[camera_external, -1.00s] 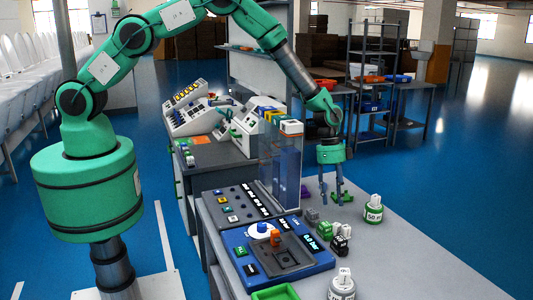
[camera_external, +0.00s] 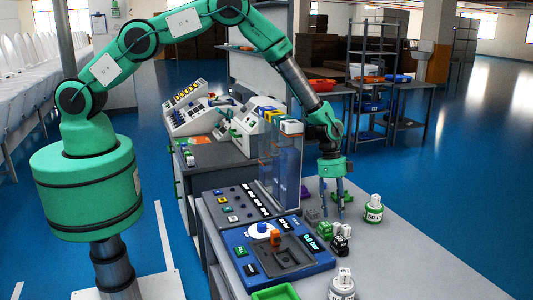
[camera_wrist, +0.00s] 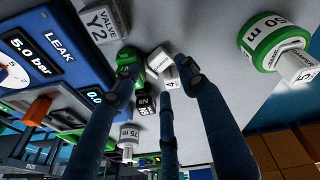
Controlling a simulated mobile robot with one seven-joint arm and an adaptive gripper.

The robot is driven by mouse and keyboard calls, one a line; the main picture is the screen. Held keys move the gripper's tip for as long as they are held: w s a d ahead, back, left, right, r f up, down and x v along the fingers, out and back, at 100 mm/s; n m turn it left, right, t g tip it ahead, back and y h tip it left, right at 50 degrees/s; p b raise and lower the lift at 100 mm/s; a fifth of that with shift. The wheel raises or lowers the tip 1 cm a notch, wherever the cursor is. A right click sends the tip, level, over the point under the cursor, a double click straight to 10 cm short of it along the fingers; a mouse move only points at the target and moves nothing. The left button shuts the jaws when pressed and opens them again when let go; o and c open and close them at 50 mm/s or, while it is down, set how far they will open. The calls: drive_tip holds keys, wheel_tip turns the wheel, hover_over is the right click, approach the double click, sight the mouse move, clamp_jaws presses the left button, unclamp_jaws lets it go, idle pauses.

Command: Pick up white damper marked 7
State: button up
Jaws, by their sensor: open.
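The white damper (camera_wrist: 160,63) is a small white block with dark lettering that reads like "DAMPER"; its digit is not clear enough to tell. In the wrist view it is partly covered by my fingers. In the external view it shows as a small white piece (camera_external: 345,230) beside a black one. My gripper (camera_external: 334,215) is open and points down just above and behind the cluster of small blocks. In the wrist view its fingers (camera_wrist: 170,80) are spread around the damper's area, with nothing visibly clamped. Contact cannot be told.
Close by are a green block (camera_wrist: 127,58), a black block (camera_wrist: 145,103) and a grey valve block (camera_wrist: 104,22). A green-white weight (camera_external: 373,211) and another weight (camera_external: 342,286) stand apart. The blue leak tester (camera_external: 235,242) lies left.

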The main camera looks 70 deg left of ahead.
sight(335, 224)
drive_tip(key=shift+p+x, duration=0.35)
drive_tip(key=shift+x, duration=1.45)
drive_tip(key=shift+s+f, duration=0.5)
drive_tip(key=shift+f, duration=0.25)
drive_tip(key=shift+w+d+f, duration=0.1)
drive_tip(key=shift+w+f, duration=0.15)
drive_tip(key=shift+w, duration=0.05)
drive_tip(key=shift+r, duration=0.3)
drive_tip(key=shift+w, duration=0.1)
drive_tip(key=shift+w+r, duration=0.1)
drive_tip(key=shift+r, duration=0.05)
drive_tip(key=c, duration=0.8)
drive_tip(key=shift+r, duration=0.2)
drive_tip(key=shift+c, duration=0.2)
drive_tip(key=shift+r+b, duration=0.5)
drive_tip(key=shift+r, duration=4.35)
